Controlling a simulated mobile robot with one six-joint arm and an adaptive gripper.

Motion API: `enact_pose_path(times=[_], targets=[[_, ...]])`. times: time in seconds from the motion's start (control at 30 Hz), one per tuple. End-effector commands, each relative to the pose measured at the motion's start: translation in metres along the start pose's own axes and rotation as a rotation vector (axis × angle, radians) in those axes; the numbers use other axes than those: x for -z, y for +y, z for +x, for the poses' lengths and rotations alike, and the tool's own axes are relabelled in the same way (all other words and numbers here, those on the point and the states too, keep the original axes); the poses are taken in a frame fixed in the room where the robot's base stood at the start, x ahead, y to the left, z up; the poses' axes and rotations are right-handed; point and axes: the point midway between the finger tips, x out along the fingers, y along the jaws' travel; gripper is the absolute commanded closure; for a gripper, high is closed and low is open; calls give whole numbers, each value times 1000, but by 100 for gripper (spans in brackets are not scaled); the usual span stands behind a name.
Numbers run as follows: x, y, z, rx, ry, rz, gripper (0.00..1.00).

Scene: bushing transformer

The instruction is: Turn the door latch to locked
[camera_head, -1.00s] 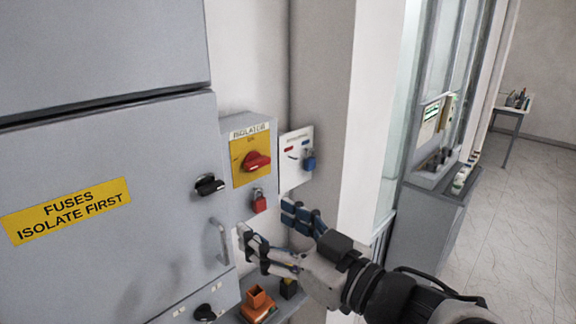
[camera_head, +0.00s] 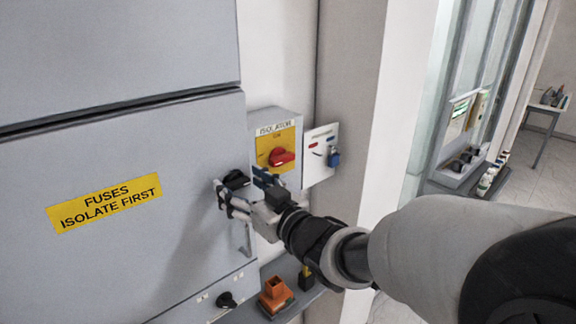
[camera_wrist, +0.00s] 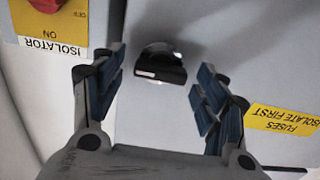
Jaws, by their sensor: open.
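The black door latch (camera_head: 236,180) sits on the grey cabinet door (camera_head: 120,250), to the right of the yellow "FUSES ISOLATE FIRST" label. In the wrist view the latch (camera_wrist: 160,64) is a dark knob with a pale mark, lying between and beyond my fingertips. My gripper (camera_head: 246,190) is open, with its blue-padded fingers at either side of the latch. In the wrist view both fingers of my gripper (camera_wrist: 160,85) show apart, with nothing held. Contact with the latch cannot be told. In the head view the gripper partly hides the latch.
The isolator box (camera_head: 276,140) with a red rotary switch (camera_head: 281,157) stands just right of the latch. Below are a second black knob (camera_head: 227,300) and a shelf holding an orange block (camera_head: 275,292).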

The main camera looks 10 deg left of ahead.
Motion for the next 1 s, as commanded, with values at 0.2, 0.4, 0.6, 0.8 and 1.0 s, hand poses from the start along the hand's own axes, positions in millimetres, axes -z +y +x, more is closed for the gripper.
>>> enact_pose_path(times=[0.2,0.4,0.6,0.8,1.0], targets=[[0,0,3,0,0,0,33],[0,0,2,0,0,0,41],[0,0,2,0,0,0,54],[0,0,2,0,0,0,67],[0,0,2,0,0,0,77]])
